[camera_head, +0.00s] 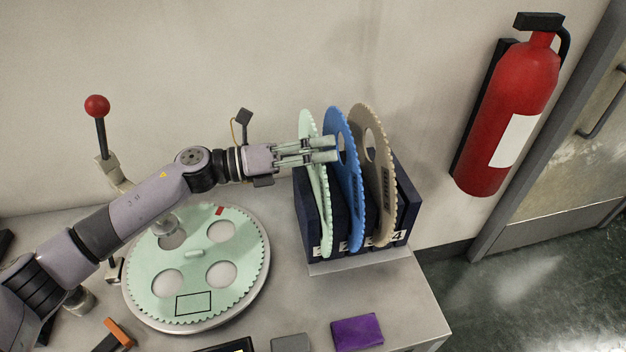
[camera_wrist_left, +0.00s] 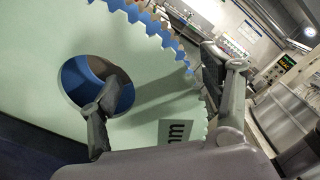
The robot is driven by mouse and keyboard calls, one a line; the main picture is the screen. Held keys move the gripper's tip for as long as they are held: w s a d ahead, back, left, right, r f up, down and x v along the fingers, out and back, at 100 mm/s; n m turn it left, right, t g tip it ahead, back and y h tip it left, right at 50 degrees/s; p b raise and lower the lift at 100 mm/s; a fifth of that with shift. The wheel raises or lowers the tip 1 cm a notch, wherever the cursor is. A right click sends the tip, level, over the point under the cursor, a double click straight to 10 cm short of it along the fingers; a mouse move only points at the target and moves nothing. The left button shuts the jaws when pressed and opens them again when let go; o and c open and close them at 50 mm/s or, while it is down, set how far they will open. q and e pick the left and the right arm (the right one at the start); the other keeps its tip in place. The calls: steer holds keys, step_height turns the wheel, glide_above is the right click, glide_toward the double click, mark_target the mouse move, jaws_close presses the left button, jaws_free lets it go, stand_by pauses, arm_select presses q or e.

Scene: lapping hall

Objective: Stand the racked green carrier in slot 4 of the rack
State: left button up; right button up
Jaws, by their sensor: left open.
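The racked green carrier (camera_head: 318,205) stands upright on edge in the leftmost slot of the dark blue rack (camera_head: 408,205). A blue carrier (camera_head: 352,190) and a tan carrier (camera_head: 384,190) stand to its right. The label 4 shows at the rack's right front; the slot there, right of the tan carrier, looks empty. My left gripper (camera_head: 335,149) is open at the green carrier's upper part, its fingertips reaching toward the blue carrier. In the left wrist view the green carrier (camera_wrist_left: 150,110) is close; one finger is at its round hole, the other beyond its toothed rim. Contact is unclear.
Another green carrier (camera_head: 196,282) with several holes lies flat on a round plate at left. A red-knobbed lever (camera_head: 97,107) rises behind it. A purple box (camera_head: 357,332) and a grey block (camera_head: 290,343) lie near the front. A fire extinguisher (camera_head: 508,110) hangs at right.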

arm_select(q)
steer(key=shift+a, duration=0.15)
jaws_close()
stand_by(0.8)
steer(key=shift+r, duration=0.1)
